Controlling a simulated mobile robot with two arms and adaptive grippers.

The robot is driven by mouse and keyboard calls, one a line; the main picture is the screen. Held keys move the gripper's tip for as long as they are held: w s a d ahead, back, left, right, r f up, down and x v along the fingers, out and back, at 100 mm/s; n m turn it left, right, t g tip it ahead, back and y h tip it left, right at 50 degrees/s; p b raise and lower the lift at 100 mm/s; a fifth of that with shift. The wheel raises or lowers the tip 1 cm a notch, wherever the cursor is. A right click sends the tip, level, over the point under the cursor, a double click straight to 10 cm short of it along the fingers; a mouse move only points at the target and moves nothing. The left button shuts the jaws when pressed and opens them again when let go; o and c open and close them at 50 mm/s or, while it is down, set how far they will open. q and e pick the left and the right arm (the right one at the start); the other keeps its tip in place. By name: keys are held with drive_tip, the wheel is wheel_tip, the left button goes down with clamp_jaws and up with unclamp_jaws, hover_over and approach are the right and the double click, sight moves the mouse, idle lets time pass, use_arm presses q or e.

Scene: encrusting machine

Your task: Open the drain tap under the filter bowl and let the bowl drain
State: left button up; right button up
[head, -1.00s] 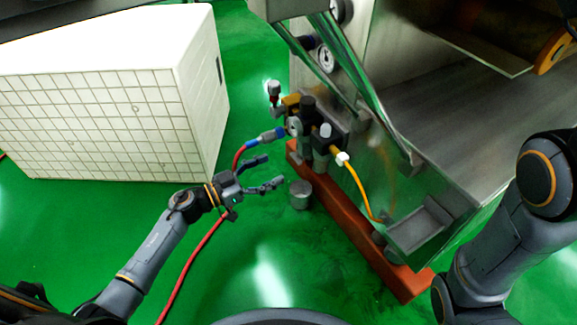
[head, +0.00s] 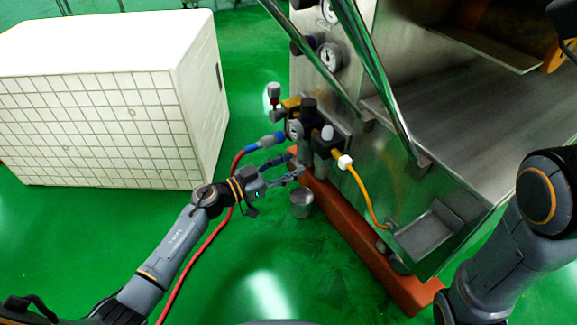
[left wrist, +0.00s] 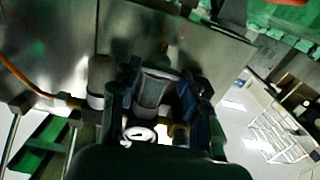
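The filter bowl (head: 304,152) hangs under the air unit with the black knob (head: 308,106), on the side of the machine. My left gripper (head: 297,162) is open at the bowl's height, with its fingers reaching towards it. In the left wrist view, a grey cylindrical bowl (left wrist: 152,92) shows between the two dark blue fingers (left wrist: 160,100). I cannot tell whether they touch it. The drain tap is too small or hidden to make out. A grey metal cup (head: 302,204) stands below the gripper. My right gripper is not clearly in view.
A red hose (head: 200,246) runs to the blue coupling (head: 270,140) left of the air unit. A yellow hose (head: 366,190) leads right. An orange-red beam (head: 370,250) lies along the machine's base. A white tiled box (head: 120,100) stands left. Green floor is clear in front.

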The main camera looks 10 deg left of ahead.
use_arm(q)
drive_tip(key=shift+r+m+p, duration=0.15)
drive_tip(key=shift+m+p, duration=0.65)
drive_tip(key=shift+p, duration=0.2)
drive_tip(key=shift+c, duration=0.2)
drive_tip(key=shift+m+p, duration=0.5)
drive_tip(key=shift+m, duration=0.2)
drive_tip(key=shift+m+p, duration=0.55)
drive_tip(key=shift+m, duration=1.25)
drive_tip(key=shift+f+p, duration=0.2)
drive_tip(key=shift+p, duration=0.1)
drive_tip(key=o, duration=1.2)
drive_tip(key=shift+c, duration=0.2)
drive_tip(key=shift+s, duration=0.1)
